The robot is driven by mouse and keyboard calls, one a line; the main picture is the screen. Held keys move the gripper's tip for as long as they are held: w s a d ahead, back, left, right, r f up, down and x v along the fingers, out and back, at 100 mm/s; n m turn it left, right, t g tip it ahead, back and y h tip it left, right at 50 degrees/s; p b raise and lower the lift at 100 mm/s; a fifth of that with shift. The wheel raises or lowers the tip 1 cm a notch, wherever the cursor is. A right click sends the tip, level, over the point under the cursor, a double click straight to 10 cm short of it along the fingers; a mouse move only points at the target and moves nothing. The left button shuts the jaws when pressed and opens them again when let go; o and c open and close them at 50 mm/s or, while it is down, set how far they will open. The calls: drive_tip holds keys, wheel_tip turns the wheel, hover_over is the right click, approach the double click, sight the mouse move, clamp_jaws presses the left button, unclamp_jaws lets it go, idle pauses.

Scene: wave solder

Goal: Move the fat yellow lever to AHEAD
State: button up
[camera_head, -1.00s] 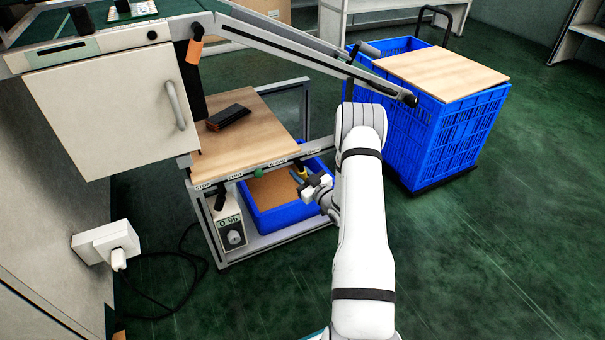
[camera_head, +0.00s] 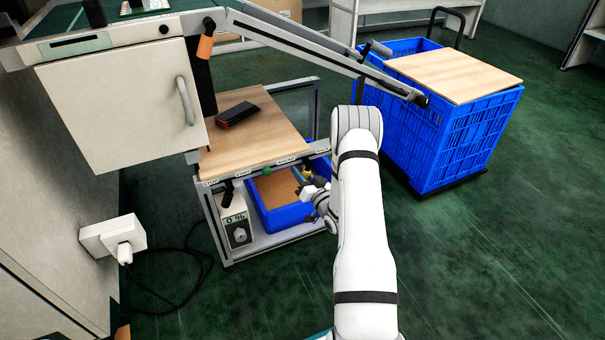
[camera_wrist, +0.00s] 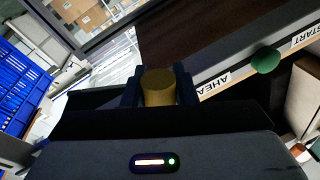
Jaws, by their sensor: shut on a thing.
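The fat yellow lever (camera_wrist: 158,87) is a thick yellow cylinder. In the wrist view it stands between the two dark fingers of my gripper (camera_wrist: 158,92), which is shut on it. In the head view my gripper (camera_head: 309,184) is at the front rail, right of the green knob, and the lever is mostly hidden by it. The AHEAD label (camera_wrist: 214,85) on the rail lies just right of the lever in the wrist view, partly cut off by the gripper. In the head view the AHEAD label (camera_head: 287,160) is up and left of my gripper.
A green knob (camera_wrist: 265,60) sits between the START label (camera_wrist: 305,38) and AHEAD. A dark lever (camera_head: 227,194) hangs near STOP. A blue bin (camera_head: 283,216) stands below the rail. A dark block (camera_head: 238,113) lies on the wooden top. A large blue crate (camera_head: 440,140) stands right.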

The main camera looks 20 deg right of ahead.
idle(0.3)
drive_tip(key=o, duration=1)
drive_tip(key=shift+s, duration=0.1)
drive_tip(key=p+v, duration=0.2)
drive_tip(key=v, duration=0.5)
drive_tip(key=shift+s, duration=0.35)
drive_tip(key=shift+d+f, duration=0.1)
drive_tip(key=shift+f, duration=0.1)
